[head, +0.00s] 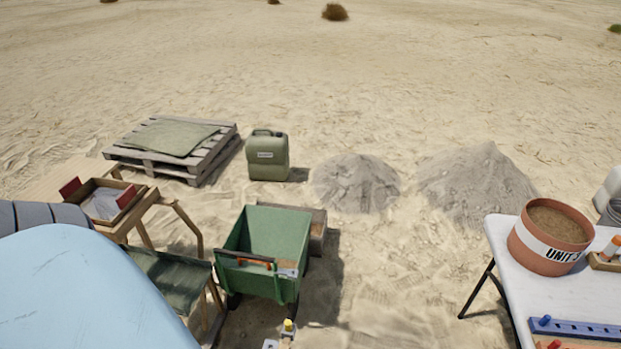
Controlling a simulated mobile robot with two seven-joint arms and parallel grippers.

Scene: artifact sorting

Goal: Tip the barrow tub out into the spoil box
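The green barrow tub (275,234) stands upright in the lower middle of the head view. A dark bar with an orange grip (254,264) runs along its near side, and a small pale piece sits at its near right corner. I cannot make out either of my grippers. A large pale blue shape covers the lower left.
A wooden sieve stand (145,205) is close left of the tub. A pallet (214,160), a green jerrycan (267,157) and spoil heaps (357,184) lie behind. A white table (508,250) with a terracotta pot (552,238) is at right. Sand between tub and table is clear.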

